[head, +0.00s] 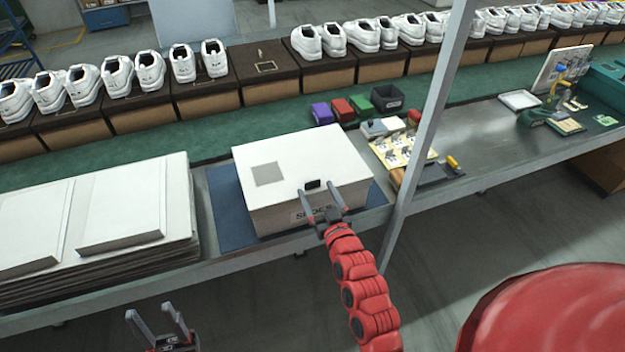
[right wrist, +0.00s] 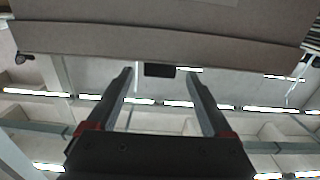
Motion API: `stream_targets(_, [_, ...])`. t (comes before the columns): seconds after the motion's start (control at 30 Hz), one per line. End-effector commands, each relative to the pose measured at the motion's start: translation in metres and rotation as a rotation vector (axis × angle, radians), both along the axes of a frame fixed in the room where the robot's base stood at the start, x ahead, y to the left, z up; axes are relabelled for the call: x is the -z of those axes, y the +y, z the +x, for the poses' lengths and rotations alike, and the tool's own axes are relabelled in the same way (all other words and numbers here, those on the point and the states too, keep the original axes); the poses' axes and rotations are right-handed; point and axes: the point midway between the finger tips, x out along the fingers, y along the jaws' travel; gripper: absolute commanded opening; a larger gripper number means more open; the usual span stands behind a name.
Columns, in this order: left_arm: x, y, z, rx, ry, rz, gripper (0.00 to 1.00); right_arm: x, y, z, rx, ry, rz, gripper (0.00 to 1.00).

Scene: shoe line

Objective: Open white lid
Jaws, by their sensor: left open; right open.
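A white shoe box with its white lid (head: 300,150) shut sits on a blue mat (head: 232,205) on the bench, in the middle of the head view. A small dark tab (head: 312,184) is at the lid's front edge; it also shows in the right wrist view (right wrist: 159,70). My right gripper (head: 325,192) is open at the front of the box, its fingers to either side of the tab; in the right wrist view they point up toward the lid's edge. I cannot tell if they touch the box. My left gripper (head: 150,310) is open and empty, low in front of the bench.
Stacked white flat boards (head: 120,205) lie left of the box. A grey post (head: 430,120) stands to its right. Small coloured boxes (head: 343,109) and a card tray (head: 400,150) are behind and to the right. White shoes (head: 150,68) on brown boxes line the back.

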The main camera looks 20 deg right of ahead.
Motion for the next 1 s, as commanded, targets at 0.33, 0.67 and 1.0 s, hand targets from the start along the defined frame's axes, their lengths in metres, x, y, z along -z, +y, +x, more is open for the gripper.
stream_targets(0.33, [-0.009, 0.000, 0.000, 0.000, 0.000, 0.000, 0.50, 0.000, 0.001, 0.036, 0.000, 0.002, 0.000, 0.85])
stream_targets(0.67, [-0.008, 0.000, 0.000, 0.000, 0.000, 0.000, 0.50, 0.000, 0.001, 0.037, 0.001, 0.001, 0.000, 0.80])
stream_targets(1.0, [-0.008, 0.000, 0.000, 0.000, 0.000, 0.000, 0.50, 0.000, 0.001, 0.037, 0.001, 0.001, 0.000, 0.18])
